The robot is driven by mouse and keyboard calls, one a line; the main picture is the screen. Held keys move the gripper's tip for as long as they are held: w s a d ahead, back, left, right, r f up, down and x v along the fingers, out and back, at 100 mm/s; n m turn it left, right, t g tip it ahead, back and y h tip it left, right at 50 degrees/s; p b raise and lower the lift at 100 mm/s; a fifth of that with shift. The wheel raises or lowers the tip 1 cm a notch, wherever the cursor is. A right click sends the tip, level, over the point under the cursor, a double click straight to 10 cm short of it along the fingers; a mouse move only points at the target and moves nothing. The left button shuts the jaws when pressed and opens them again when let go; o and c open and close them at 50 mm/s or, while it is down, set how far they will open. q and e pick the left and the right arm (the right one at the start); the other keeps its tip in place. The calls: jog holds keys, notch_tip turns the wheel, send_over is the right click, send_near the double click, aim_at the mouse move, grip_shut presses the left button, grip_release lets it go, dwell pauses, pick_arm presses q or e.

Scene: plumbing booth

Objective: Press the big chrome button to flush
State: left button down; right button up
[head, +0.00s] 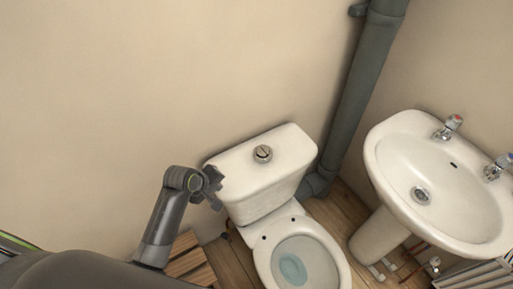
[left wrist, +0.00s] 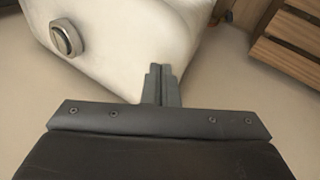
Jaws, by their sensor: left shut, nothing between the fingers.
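The chrome flush button (head: 263,153) is a round knob on top of the white cistern lid (head: 240,170), behind the toilet bowl (head: 303,262). In the left wrist view the button (left wrist: 66,39) stands at the upper left on the cistern (left wrist: 125,45). My left gripper (head: 214,187) is at the left end of the cistern, apart from the button. In the left wrist view its fingers (left wrist: 160,82) are closed together with nothing between them, the button off to their left. I cannot tell whether the fingers touch the cistern. My right gripper is not in view.
A grey waste pipe (head: 358,85) runs down the wall right of the cistern. A white washbasin (head: 440,185) with two taps stands at the right. A slatted wooden object (head: 190,262) is on the floor at lower left; it also shows in the left wrist view (left wrist: 290,42).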

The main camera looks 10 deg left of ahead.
aim_at(257, 153)
pick_arm(q)
jog(key=w+d+r+n, duration=0.1)
jog(key=w, duration=0.1)
jog(key=w+d+r+n+h, duration=0.1)
jog(key=w+r, duration=0.1)
jog(key=w, duration=0.1)
jog(key=w+d+r+n, duration=0.1)
jog(key=w+d, duration=0.1)
jog(key=shift+w+r+n+t+h, duration=0.3)
jog(key=shift+w+t, duration=0.1)
jog(key=w+d+r+n+h, duration=0.1)
jog(key=w+d+r+n, duration=0.3)
jog(key=w+r, duration=0.3)
jog(key=shift+w+d+n+t+h+p, duration=0.3)
jog(key=shift+w+d+n+h+p, duration=0.1)
jog(key=shift+w+d, duration=0.25)
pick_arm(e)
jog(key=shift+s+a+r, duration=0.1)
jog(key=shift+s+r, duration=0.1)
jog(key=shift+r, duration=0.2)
pick_arm(q)
jog(key=shift+a, duration=0.1)
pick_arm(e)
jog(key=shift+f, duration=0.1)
